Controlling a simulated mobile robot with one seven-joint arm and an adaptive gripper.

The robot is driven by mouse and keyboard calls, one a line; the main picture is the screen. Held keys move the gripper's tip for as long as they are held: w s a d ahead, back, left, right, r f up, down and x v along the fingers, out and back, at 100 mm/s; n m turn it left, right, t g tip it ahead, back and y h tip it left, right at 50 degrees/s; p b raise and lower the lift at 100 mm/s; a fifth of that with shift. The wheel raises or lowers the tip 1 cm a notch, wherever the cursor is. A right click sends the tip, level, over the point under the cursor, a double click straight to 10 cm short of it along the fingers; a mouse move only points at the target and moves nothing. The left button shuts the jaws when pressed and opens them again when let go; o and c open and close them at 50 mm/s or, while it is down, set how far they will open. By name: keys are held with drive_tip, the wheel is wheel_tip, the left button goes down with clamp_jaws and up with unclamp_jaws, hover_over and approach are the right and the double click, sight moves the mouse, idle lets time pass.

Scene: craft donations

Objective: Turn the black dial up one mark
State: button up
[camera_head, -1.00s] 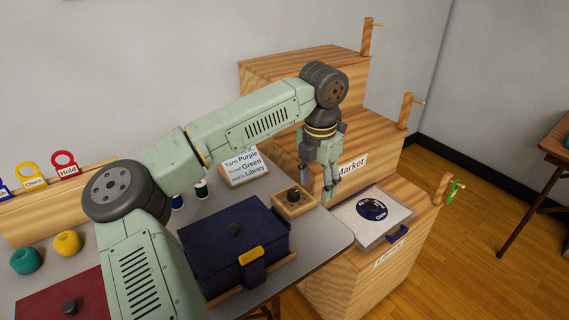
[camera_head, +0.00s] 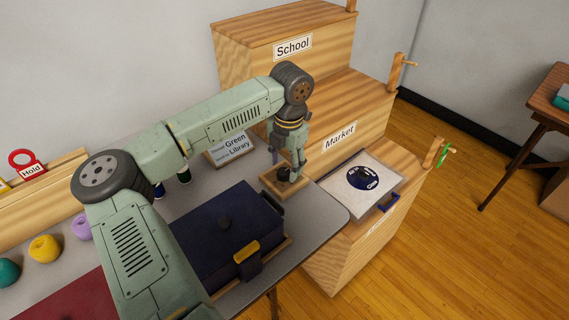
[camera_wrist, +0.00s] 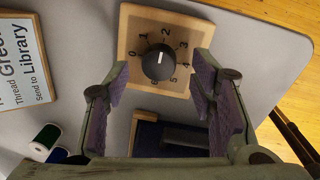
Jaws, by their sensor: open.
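The black dial (camera_wrist: 158,63) sits on a square wooden plate (camera_wrist: 128,22) marked with numbers from 0 around the knob. Its white pointer line appears to aim toward the 2. In the head view the dial (camera_head: 284,174) is partly hidden by my gripper (camera_head: 286,163), which points down over it. In the wrist view my gripper (camera_wrist: 160,75) is open, with one purple-padded finger on each side of the dial. I see a gap between each finger and the knob; I cannot tell the height difference.
A dark blue box (camera_head: 215,235) stands just in front of the dial plate. A sign (camera_head: 231,148) stands behind it, with thread spools (camera_wrist: 46,138) nearby. A white tray (camera_head: 345,180) on a wooden unit is to the right. The table's right corner is bare.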

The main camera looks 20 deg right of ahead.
drive_tip(key=shift+f, duration=1.05)
drive_tip(key=shift+w, duration=0.1)
drive_tip(key=c, duration=1.2)
drive_tip(key=shift+f+m+b, duration=0.15)
drive_tip(key=shift+m+b, duration=0.45)
drive_tip(key=shift+b, duration=0.4)
drive_tip(key=m+b, duration=0.2)
drive_tip(key=b, duration=0.1)
drive_tip(key=m+b, duration=0.3)
drive_tip(key=m, duration=0.2)
drive_tip(key=shift+r+m+h+b, duration=0.2)
drive_tip(key=shift+m+h+b, duration=0.1)
drive_tip(key=shift+b, duration=0.05)
